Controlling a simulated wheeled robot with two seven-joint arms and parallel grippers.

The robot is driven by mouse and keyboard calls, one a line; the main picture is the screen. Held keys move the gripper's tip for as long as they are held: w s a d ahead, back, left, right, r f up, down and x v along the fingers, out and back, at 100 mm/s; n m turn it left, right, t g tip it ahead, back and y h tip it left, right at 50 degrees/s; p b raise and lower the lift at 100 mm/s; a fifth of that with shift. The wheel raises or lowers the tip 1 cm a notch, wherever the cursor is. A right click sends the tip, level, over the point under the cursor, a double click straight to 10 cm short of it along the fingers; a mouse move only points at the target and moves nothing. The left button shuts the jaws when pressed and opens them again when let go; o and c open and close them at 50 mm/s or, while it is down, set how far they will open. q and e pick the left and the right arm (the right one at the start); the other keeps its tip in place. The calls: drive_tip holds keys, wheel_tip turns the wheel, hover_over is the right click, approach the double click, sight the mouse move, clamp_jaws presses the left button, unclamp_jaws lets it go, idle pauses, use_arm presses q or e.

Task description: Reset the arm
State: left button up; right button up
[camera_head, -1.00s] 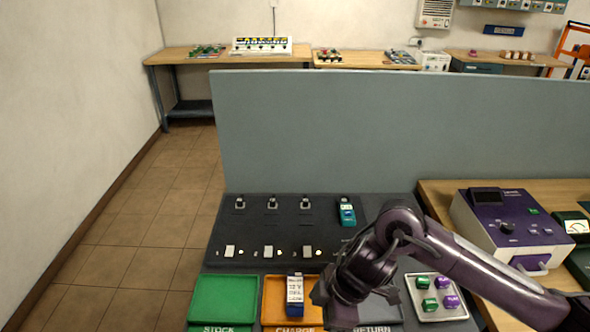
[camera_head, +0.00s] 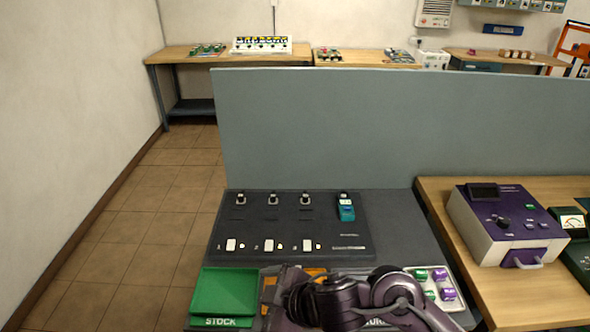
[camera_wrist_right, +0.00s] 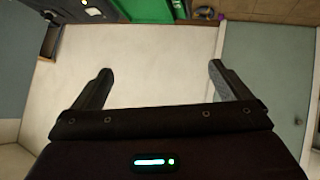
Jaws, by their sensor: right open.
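My right arm (camera_head: 375,296) lies low across the front of the bench in the head view, with its hand end in front of the orange CHARGE tray (camera_head: 316,271), most of which it hides. In the right wrist view my right gripper (camera_wrist_right: 157,72) is open. Its two fingers stand wide apart with nothing between them, over a pale surface. My left gripper does not show.
A green STOCK tray (camera_head: 224,290) lies left of the arm. A grey tray (camera_head: 459,301) with green and purple pieces lies to its right. Behind are a dark switch panel (camera_head: 290,238), a teal block (camera_head: 346,210), a purple-and-white instrument (camera_head: 505,228) and a grey partition (camera_head: 400,125).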

drive_tip(key=d+m+t+h, duration=0.3)
drive_tip(key=d+m+h, duration=0.2)
drive_tip(key=d+m, duration=0.5)
drive_tip(key=s+d+f+m+g+h, duration=0.2)
drive_tip(key=s+d+f, duration=0.2)
drive_tip(key=s+d, duration=0.3)
drive_tip(key=s+d+f+m+g+h, duration=0.2)
drive_tip(key=s+d+f+m+g, duration=0.15)
drive_tip(key=d, duration=0.55)
drive_tip(key=s+f+n+b, duration=0.1)
drive_tip(key=s+f+b, duration=0.2)
drive_tip(key=f, duration=3.1)
drive_tip(key=s+d+f+g+b, duration=0.1)
drive_tip(key=s+d+f, duration=0.2)
drive_tip(key=s+f, duration=1.5)
drive_tip(key=shift+s+g, duration=0.3)
drive_tip(key=shift+g, duration=0.05)
drive_tip(key=shift+d+n, duration=0.1)
drive_tip(key=shift+n, duration=0.15)
